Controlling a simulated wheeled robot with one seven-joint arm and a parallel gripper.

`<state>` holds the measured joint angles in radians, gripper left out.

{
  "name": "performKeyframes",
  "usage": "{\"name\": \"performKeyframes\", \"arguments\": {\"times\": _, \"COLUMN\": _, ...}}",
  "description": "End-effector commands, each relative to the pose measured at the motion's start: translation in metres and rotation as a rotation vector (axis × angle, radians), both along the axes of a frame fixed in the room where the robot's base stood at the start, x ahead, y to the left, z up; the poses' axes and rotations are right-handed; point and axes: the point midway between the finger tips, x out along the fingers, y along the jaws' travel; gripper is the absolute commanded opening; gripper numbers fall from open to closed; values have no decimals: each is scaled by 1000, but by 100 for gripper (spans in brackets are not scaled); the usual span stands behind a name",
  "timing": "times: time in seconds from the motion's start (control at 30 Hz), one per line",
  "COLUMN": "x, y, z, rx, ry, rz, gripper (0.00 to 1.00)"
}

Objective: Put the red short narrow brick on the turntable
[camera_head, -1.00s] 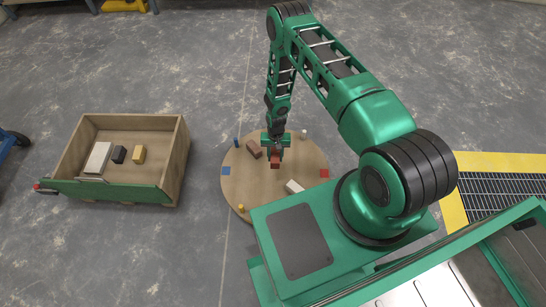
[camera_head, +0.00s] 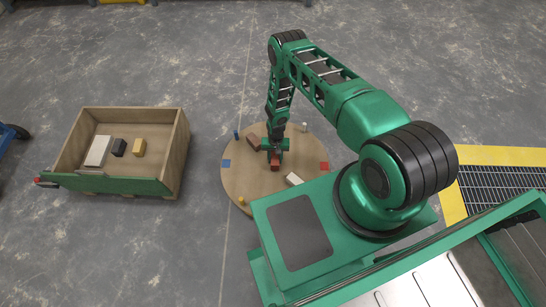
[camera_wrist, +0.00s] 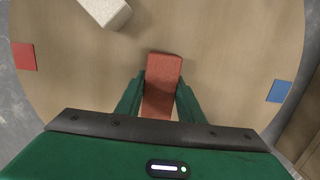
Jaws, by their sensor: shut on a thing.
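The red short narrow brick (camera_wrist: 162,85) is between the two fingers of my gripper (camera_wrist: 160,95) in the wrist view. My gripper is shut on it. In the head view the red brick (camera_head: 275,161) shows below my gripper (camera_head: 275,153), over the round wooden turntable (camera_head: 250,186). The brick is low over the turntable's middle area; I cannot tell whether it touches the surface. The turntable has a red square (camera_head: 324,165) at its right edge and a blue square (camera_head: 226,163) at its left edge.
A brown-red brick (camera_head: 253,140) and a white brick (camera_head: 293,179) lie on the turntable. Small blue (camera_head: 236,135), white (camera_head: 304,127) and yellow (camera_head: 241,200) pegs stand near its rim. A wooden crate (camera_head: 180,150) with several blocks stands left, with bare floor between.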

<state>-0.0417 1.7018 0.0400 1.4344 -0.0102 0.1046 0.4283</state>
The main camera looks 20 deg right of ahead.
Motion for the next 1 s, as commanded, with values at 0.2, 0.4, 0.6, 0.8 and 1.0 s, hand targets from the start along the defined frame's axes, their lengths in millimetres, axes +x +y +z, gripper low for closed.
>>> {"name": "performKeyframes", "arguments": {"times": 0.2, "x": 0, "y": 0, "z": -8, "rx": 1, "ry": -1, "rz": 0, "gripper": 0}}
{"name": "performKeyframes", "arguments": {"times": 0.4, "x": 0, "y": 0, "z": -8, "rx": 0, "ry": -1, "rz": 0, "gripper": 0}}
{"name": "performKeyframes", "arguments": {"times": 0.6, "x": 1, "y": 1, "z": -8, "rx": 0, "ry": -1, "rz": 1, "gripper": 0}}
{"name": "performKeyframes", "arguments": {"times": 0.8, "x": 0, "y": 1, "z": -11, "rx": 0, "ry": 0, "rz": 1, "gripper": 0}}
{"name": "performKeyframes", "arguments": {"times": 1.0, "x": 1, "y": 1, "z": -14, "rx": 1, "ry": -1, "rz": 1, "gripper": 0}}
